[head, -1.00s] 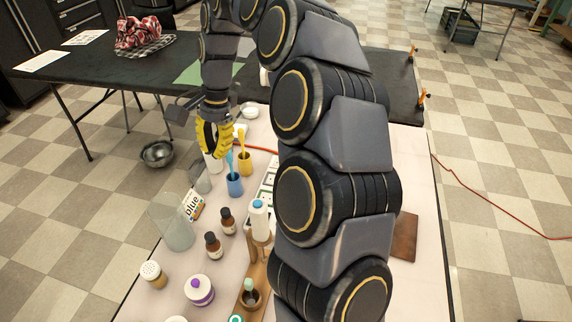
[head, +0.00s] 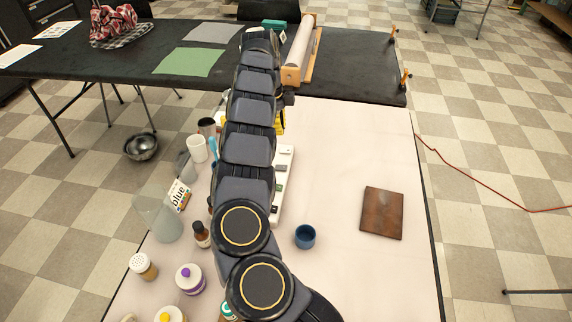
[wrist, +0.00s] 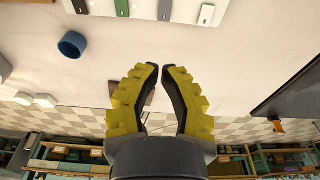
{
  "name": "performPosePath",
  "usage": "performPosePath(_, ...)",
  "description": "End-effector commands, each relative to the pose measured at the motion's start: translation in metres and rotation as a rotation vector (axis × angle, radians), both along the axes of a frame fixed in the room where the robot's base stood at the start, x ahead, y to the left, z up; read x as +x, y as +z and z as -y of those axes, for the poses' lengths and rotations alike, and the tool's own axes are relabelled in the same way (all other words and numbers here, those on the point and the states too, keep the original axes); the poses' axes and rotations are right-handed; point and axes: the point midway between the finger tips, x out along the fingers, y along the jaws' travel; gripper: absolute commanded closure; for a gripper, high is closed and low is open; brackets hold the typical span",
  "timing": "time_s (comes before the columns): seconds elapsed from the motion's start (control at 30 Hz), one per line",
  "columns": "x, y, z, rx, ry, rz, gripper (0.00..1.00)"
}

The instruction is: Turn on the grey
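A white strip with coloured blocks stands on the pale table, partly hidden by my arm in the head view (head: 284,172). Whether the grey one is on cannot be told. My gripper (wrist: 161,68) has yellow fingers with dark pads, their tips almost together with nothing between them. It is apart from the strip. In the head view, only a yellow bit of it (head: 281,121) shows beside my arm.
A small blue cup (head: 305,236) and a brown board (head: 382,213) lie right of the strip. Bottles, jars and a clear jug (head: 158,217) crowd the left side. A black table (head: 350,75) stands behind. The table's right side is mostly free.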

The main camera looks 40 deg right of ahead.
Motion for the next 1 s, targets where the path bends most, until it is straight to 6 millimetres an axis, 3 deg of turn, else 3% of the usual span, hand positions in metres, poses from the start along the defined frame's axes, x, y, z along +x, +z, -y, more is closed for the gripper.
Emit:
performPosePath(0.27,0.000,-0.001,0.000,0.002,0.002,0.000,1.00)
performPosePath(0.43,-0.002,-0.013,0.001,0.002,0.001,-0.004,1.00)
performPosePath(0.8,-0.010,-0.089,0.007,0.004,0.001,-0.008,1.00)
performPosePath(1.0,-0.012,-0.122,0.011,0.001,0.001,-0.003,1.00)
